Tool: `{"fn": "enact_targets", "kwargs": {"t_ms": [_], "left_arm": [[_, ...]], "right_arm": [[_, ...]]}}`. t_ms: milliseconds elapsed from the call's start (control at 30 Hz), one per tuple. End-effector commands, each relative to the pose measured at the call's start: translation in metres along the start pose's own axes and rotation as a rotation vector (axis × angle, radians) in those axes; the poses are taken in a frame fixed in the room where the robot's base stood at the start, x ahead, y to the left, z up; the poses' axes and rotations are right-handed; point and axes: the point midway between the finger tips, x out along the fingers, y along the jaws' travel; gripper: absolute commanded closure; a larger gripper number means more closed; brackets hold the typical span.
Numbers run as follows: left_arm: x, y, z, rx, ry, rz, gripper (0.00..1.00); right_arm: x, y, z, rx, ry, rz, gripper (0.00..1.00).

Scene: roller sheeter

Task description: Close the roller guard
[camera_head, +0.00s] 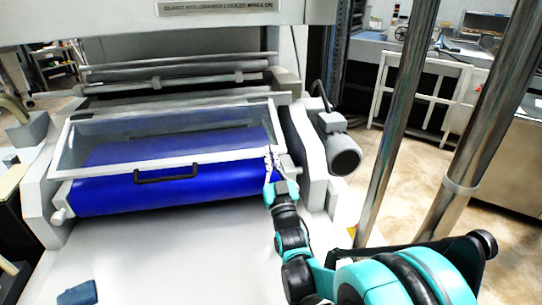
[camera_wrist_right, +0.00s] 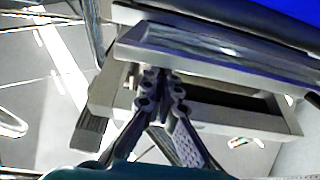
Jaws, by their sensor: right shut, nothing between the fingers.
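The roller guard is a clear panel in a pale grey frame (camera_head: 66,150) with a black handle (camera_head: 166,173) on its front edge. It lies tilted above the blue roller (camera_head: 110,197), whose lower front shows uncovered below the handle. My right gripper (camera_head: 271,158) is shut and empty at the guard's front right corner, right of the handle. In the right wrist view my fingertips (camera_wrist_right: 163,76) meet close to a grey frame bar (camera_wrist_right: 215,55); I cannot tell whether they touch it. My left gripper is not in view.
A grey motor (camera_head: 343,152) sticks out on the machine's right side. A pale flat surface (camera_head: 175,260) lies in front of the roller, with a folded blue cloth (camera_head: 78,293) at its lower left. Shiny posts (camera_head: 475,130) stand at right. A sign (camera_head: 215,7) is on the crossbeam.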

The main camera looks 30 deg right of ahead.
Motion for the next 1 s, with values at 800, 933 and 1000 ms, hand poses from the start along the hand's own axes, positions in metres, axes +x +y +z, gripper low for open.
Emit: {"fn": "enact_targets", "kwargs": {"t_ms": [800, 933, 1000], "left_arm": [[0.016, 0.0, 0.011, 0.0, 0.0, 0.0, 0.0], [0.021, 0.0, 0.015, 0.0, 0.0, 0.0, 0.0], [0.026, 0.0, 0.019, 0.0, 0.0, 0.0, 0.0]], "right_arm": [[-0.007, 0.0, 0.025, 0.0, -0.006, -0.001, 1.0], [-0.011, -0.001, 0.029, 0.0, -0.005, -0.001, 1.0], [-0.016, -0.001, 0.035, 0.0, -0.003, -0.002, 1.0]]}}
